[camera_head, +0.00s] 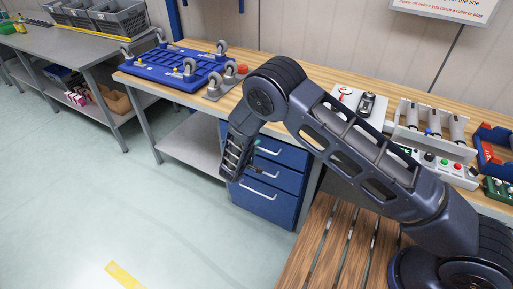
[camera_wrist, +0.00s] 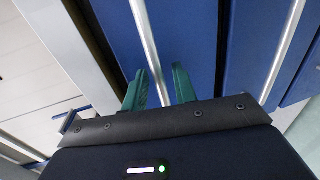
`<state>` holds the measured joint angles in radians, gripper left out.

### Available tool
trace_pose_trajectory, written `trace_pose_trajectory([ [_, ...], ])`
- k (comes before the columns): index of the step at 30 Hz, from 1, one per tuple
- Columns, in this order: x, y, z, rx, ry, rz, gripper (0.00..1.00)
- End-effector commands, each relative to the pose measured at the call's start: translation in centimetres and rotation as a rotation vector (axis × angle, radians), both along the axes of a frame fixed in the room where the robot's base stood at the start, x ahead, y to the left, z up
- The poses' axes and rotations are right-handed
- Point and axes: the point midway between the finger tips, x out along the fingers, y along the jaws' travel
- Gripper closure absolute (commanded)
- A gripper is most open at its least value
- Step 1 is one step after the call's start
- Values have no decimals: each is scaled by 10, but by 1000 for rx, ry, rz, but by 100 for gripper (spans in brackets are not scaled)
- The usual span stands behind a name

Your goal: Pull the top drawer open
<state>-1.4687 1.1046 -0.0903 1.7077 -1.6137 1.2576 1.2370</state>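The blue drawer unit (camera_head: 268,195) stands under the wooden workbench, with its drawers stacked. The top drawer (camera_head: 291,155) looks shut, its front in line with the ones below. Its silver handle (camera_head: 269,151) shows partly beside my gripper (camera_head: 257,157), which is at the unit's left side. In the wrist view, the top drawer's handle (camera_wrist: 146,30) runs between the two green fingers of my gripper (camera_wrist: 161,77). The fingers are open on either side of the bar, with a gap visible. I cannot tell how deep the bar sits between them.
A lower drawer's handle (camera_wrist: 285,50) lies to the right in the wrist view. The workbench top (camera_head: 315,78) overhangs the drawers, and a grey shelf (camera_head: 195,143) is to their left. A slatted wooden surface (camera_head: 345,245) is at the front right. The floor (camera_head: 150,215) before the drawers is clear.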

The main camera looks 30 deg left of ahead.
Motion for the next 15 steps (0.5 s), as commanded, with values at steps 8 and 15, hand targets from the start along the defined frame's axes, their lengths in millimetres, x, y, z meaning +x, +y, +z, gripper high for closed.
trace_pose_trajectory([
  [8,6,0,-1,0,0,1,72],
  [15,6,0,-1,0,0,1,94],
])
